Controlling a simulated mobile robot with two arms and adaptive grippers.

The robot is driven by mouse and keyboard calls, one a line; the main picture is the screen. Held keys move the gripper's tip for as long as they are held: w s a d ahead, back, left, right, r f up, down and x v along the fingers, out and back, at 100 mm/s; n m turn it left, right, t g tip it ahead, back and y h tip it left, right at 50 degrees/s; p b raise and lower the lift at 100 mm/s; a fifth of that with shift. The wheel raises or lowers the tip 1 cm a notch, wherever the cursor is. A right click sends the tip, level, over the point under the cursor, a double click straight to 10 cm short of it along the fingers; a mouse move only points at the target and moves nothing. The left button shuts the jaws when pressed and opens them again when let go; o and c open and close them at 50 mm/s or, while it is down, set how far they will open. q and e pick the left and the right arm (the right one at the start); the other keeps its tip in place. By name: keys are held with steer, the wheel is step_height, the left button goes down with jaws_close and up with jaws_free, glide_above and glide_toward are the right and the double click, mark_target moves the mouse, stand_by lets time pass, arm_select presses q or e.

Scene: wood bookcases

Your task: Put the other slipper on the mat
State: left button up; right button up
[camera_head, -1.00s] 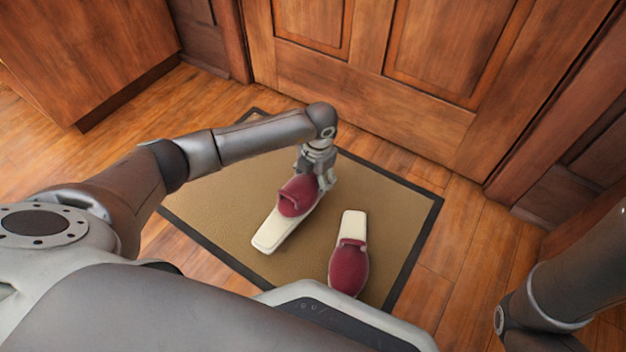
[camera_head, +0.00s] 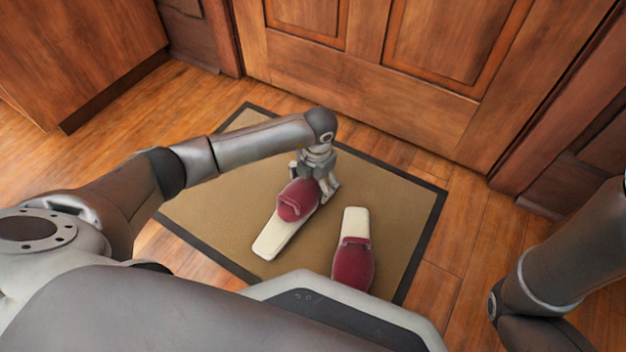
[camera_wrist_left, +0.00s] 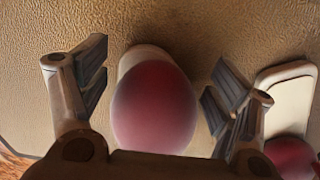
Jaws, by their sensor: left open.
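Two slippers with dark red uppers and cream soles lie on the tan mat (camera_head: 205,205) with its dark border. The left slipper (camera_head: 297,201) lies at a slant near the mat's middle, its toe under my left gripper (camera_head: 318,190). In the left wrist view its red toe (camera_wrist_left: 154,108) sits between the two spread fingers of my open left gripper (camera_wrist_left: 155,95), with gaps on both sides. The right slipper (camera_head: 352,264) lies apart from it, near the mat's front right, partly hidden by my body; its cream sole (camera_wrist_left: 286,100) also shows in the wrist view.
A wooden panelled door (camera_head: 375,90) stands behind the mat. A wood cabinet (camera_head: 75,50) is at the back left. Bare wood floor (camera_head: 450,250) lies to the right of the mat. My right arm shows at the right edge, its gripper out of view.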

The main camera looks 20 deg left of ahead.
arm_select(q)
step_height(320, 180, up, 12)
steer(key=p, duration=0.9)
steer(key=shift+s+d, duration=0.15)
steer(key=shift+d, duration=0.25)
